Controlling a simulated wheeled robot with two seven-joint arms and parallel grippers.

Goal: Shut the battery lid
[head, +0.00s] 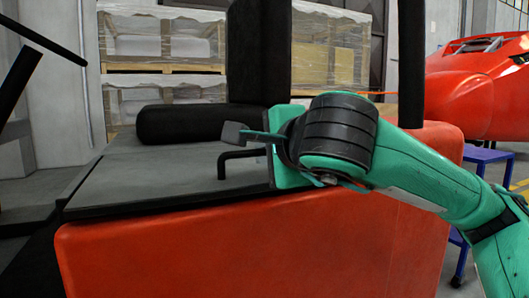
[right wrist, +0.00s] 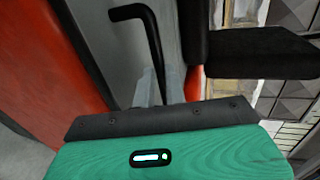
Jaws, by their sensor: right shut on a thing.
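The battery lid (head: 150,180) is a grey panel with a dark front edge, lying almost level on top of a red vehicle body (head: 250,250) in the head view. Its black bent handle (head: 238,156) stands up near the lid's right end. The handle also shows in the right wrist view (right wrist: 152,35), running down between the fingers. My right gripper (head: 262,140) reaches in from the right and is shut on the handle; its fingers (right wrist: 160,88) show in the right wrist view. I cannot tell whether the lid sits fully flush. My left gripper is not in view.
A black seat with a cushion (head: 185,124) and upright backrest (head: 258,55) stands behind the lid. A black post (head: 411,65) rises at the right. Wrapped crates (head: 160,40) stand behind. A red nosecone (head: 480,90) and blue stand (head: 485,155) are at the far right.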

